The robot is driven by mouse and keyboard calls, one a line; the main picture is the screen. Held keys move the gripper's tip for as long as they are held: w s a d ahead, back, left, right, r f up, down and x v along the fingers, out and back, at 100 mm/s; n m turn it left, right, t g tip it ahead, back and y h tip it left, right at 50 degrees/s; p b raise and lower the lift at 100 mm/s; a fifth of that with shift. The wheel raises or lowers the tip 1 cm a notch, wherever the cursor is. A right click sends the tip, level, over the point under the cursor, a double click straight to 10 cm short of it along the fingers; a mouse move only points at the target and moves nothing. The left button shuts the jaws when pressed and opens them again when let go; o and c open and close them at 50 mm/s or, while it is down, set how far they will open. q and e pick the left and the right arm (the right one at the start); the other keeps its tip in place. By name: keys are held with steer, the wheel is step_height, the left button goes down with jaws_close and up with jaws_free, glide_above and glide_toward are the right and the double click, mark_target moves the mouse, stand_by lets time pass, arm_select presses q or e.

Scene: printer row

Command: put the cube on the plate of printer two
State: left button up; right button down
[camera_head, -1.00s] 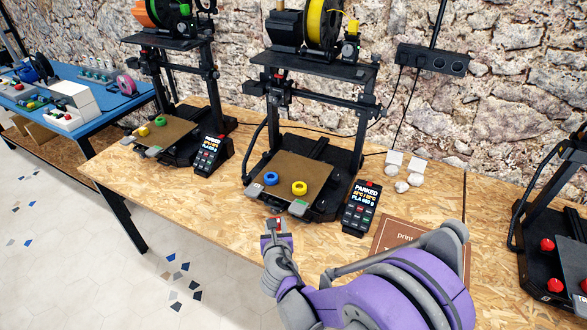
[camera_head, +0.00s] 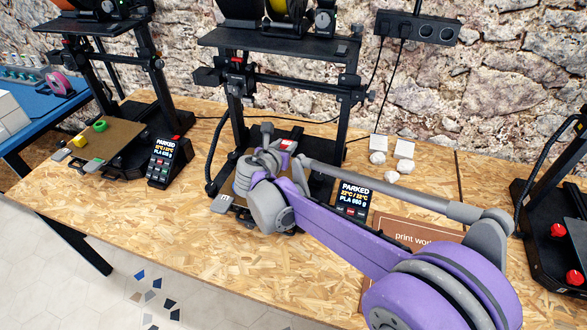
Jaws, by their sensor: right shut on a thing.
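The middle printer (camera_head: 279,75) stands on the wooden bench; I cannot read a number on it. Its brown plate (camera_head: 239,201) is mostly hidden behind my right arm, with only the front left part showing. My right gripper (camera_head: 285,148) is over this plate, pointing toward the back of the printer. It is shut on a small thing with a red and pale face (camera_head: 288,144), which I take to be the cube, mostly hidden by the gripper. I cannot tell whether the cube touches the plate. My left gripper is not in view.
The left printer (camera_head: 113,143) has a yellow and a green piece on its plate. A control box (camera_head: 353,200) reading PARKED stands beside the middle printer. Pale lumps and cards (camera_head: 391,150) lie behind. Another printer with red knobs (camera_head: 560,230) is at right. The front left bench is clear.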

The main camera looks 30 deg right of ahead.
steer(key=shift+w+d, duration=0.1)
steer(key=shift+d, duration=0.2)
step_height(320, 180, down, 5)
steer(key=shift+a+f+b, duration=0.1)
steer(key=shift+b, duration=0.3)
steer(key=shift+f, duration=2.05)
steer(key=shift+f+b, duration=0.2)
steer(key=shift+b, duration=0.2)
steer(key=c, duration=0.5)
jaws_free()
steer(key=shift+r, duration=0.15)
